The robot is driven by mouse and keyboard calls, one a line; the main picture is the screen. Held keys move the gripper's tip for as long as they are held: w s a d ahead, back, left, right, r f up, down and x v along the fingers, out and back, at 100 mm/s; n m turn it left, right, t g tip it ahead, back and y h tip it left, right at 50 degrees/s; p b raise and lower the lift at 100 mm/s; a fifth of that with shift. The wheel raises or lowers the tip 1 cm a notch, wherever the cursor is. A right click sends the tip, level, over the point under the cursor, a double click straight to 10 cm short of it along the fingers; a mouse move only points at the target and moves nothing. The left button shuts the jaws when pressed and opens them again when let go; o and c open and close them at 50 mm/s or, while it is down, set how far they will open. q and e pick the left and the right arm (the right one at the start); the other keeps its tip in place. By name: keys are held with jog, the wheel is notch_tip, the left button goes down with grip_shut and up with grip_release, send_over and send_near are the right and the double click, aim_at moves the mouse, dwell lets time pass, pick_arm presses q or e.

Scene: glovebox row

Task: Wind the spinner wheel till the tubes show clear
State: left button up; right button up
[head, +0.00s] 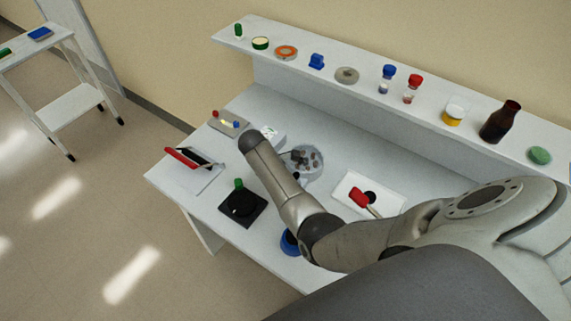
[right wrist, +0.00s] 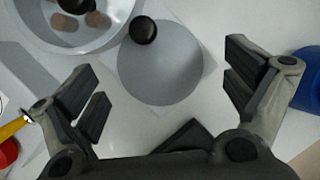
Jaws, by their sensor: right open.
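The spinner is a round clear-walled drum (head: 316,153) on the bench, with several brownish tube ends inside; its edge also shows at top left in the right wrist view (right wrist: 112,38). Beside it, the right wrist view shows a flat grey wheel (right wrist: 165,78) with a black knob (right wrist: 143,29) near its rim. In the head view my arm covers most of the wheel. My right gripper (right wrist: 168,92) is open and empty, its fingers apart on either side of the wheel in the picture. No contact shows. In the head view my arm hides this gripper. My left gripper is out of view.
A black pad with a green knob (head: 240,184), a blue round item (head: 289,243), a red-handled press (head: 181,157) and a red paddle on a white plate (head: 359,197) surround the spinner. A shelf (head: 330,76) with bottles and small items runs behind.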

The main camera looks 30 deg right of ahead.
jog(key=s+v, duration=0.1)
jog(key=v, duration=1)
jog(key=shift+w+r, duration=0.15)
jog(key=shift+w, duration=0.35)
jog(key=shift+a, duration=0.1)
